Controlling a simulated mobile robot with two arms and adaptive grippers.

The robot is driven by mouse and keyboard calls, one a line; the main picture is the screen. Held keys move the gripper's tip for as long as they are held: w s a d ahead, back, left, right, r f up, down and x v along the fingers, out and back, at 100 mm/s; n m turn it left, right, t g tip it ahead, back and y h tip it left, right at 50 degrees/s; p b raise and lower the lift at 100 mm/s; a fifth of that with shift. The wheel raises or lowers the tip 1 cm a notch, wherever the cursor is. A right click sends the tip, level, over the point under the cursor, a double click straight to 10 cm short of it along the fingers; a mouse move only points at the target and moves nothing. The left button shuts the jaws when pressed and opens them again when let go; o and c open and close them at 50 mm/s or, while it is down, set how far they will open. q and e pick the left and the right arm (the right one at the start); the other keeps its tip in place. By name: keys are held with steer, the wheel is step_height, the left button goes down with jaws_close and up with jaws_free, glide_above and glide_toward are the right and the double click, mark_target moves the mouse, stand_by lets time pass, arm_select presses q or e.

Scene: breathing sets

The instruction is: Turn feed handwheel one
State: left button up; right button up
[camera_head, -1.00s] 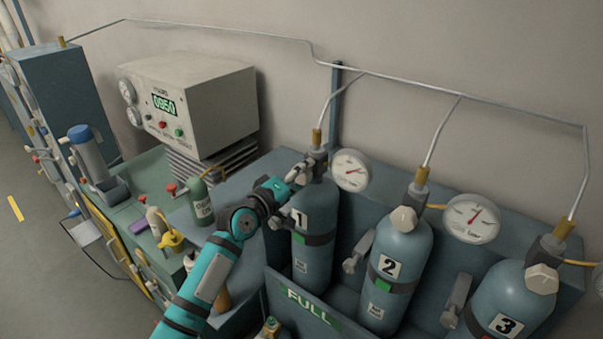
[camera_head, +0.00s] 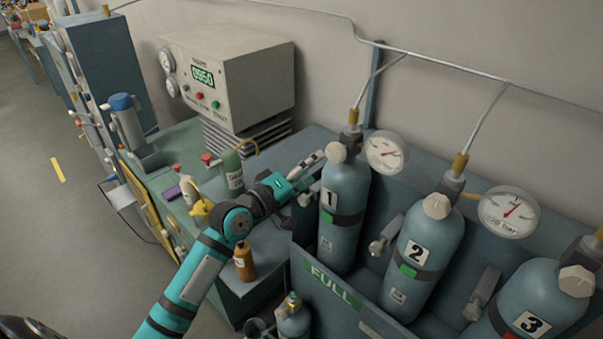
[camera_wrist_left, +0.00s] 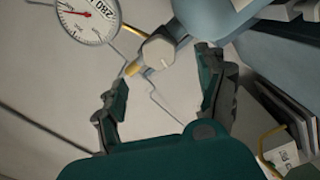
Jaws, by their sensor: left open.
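Feed handwheel one (camera_head: 337,152) is the pale faceted knob at the top of the blue-grey cylinder labelled 1 (camera_head: 344,218). It also shows in the left wrist view (camera_wrist_left: 160,49), just beyond the gap between my fingertips. My left gripper (camera_head: 314,162) is open and empty, just left of the handwheel in the head view. In the left wrist view its two fingers (camera_wrist_left: 165,82) stand wide apart with no contact seen. The round gauge of cylinder 1 (camera_head: 387,153) is beside the handwheel. My right gripper is not in view.
Cylinders 2 (camera_head: 426,250) and 3 (camera_head: 540,300) stand to the right in the same rack (camera_head: 330,290) marked FULL. A green bottle (camera_head: 232,173) and a brown bottle (camera_head: 244,262) stand near my left arm. A display box (camera_head: 235,80) stands behind.

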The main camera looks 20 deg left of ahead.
arm_select(q)
steer(key=v, duration=0.2)
steer(key=shift+s+a, duration=0.15)
steer(key=shift+s, duration=0.2)
step_height(320, 180, down, 18)
steer(key=a+g+y+b, duration=0.2)
steer(key=y+b, duration=0.1)
steer(key=s+f+m+g+y+b, duration=0.15)
steer(key=s+f, duration=0.25)
steer(key=f, duration=0.7)
steer(key=s+a+f+m+g+b, duration=0.1)
steer(key=s+f+g, duration=0.25)
steer(key=f, duration=0.65)
steer(key=s+f+m+g+y+b, duration=0.1)
steer(key=s+f, duration=0.4)
steer(key=f, duration=0.6)
steer(key=s+d+f+m+g+b, duration=0.1)
steer(key=s+f+m+g+b, duration=0.25)
steer(key=s+f, duration=1.25)
steer(key=s+d+f+m+g, duration=0.1)
steer(key=s+f, duration=0.3)
steer(key=s, duration=0.6)
steer(key=s+d+f+m+g+b, duration=0.1)
steer(key=s+f+m+g, duration=0.2)
steer(key=s, duration=0.8)
step_height(320, 180, down, 2)
steer(key=shift+s+d+f+m+y, duration=0.2)
steer(key=shift+d+m+y, duration=0.1)
steer(key=shift+d+y, duration=0.05)
